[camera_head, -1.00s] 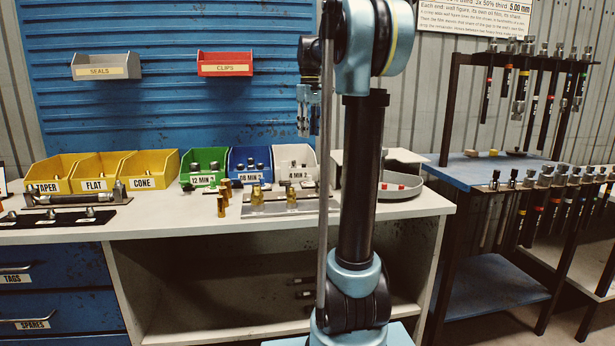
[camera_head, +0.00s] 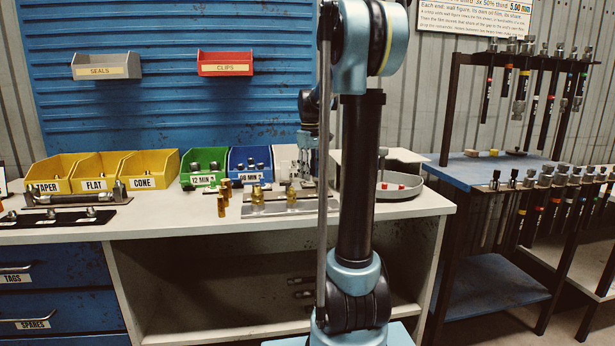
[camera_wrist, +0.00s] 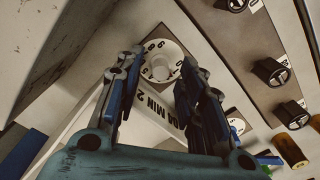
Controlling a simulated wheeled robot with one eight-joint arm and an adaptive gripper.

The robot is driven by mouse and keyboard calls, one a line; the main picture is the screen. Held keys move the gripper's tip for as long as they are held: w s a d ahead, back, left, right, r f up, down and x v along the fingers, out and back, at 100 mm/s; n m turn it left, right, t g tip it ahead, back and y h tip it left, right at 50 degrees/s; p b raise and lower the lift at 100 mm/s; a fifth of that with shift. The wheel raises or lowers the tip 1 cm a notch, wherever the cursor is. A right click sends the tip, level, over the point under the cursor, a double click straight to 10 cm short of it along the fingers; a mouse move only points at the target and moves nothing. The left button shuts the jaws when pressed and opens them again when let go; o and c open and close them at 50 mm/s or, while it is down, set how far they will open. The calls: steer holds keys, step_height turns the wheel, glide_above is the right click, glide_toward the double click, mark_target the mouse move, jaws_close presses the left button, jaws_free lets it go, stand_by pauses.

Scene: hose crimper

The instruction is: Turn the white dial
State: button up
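The white dial (camera_wrist: 160,62) shows in the wrist view as a round pale disc with dark figures around its rim and a raised centre, set on a grey-brown surface. My gripper (camera_wrist: 162,66) is open, with one finger to the left and one to the right of the dial. I cannot tell whether the fingers touch it. In the head view my gripper (camera_head: 308,148) points down over the bench at the white bin, partly behind my own arm. I cannot make out the dial in the head view.
The white bin's label (camera_wrist: 160,110) shows between my fingers. Dark round pieces (camera_wrist: 272,72) stand to the right on the plate. Blue (camera_head: 250,160) and green bins (camera_head: 203,165) stand left of my gripper, brass fittings (camera_head: 257,192) in front, and a round grey tray (camera_head: 397,187) right.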

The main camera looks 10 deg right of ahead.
steer(key=shift+f, duration=0.55)
jaws_close()
steer(key=shift+m, duration=1.2)
steer(key=shift+w, duration=0.1)
jaws_free()
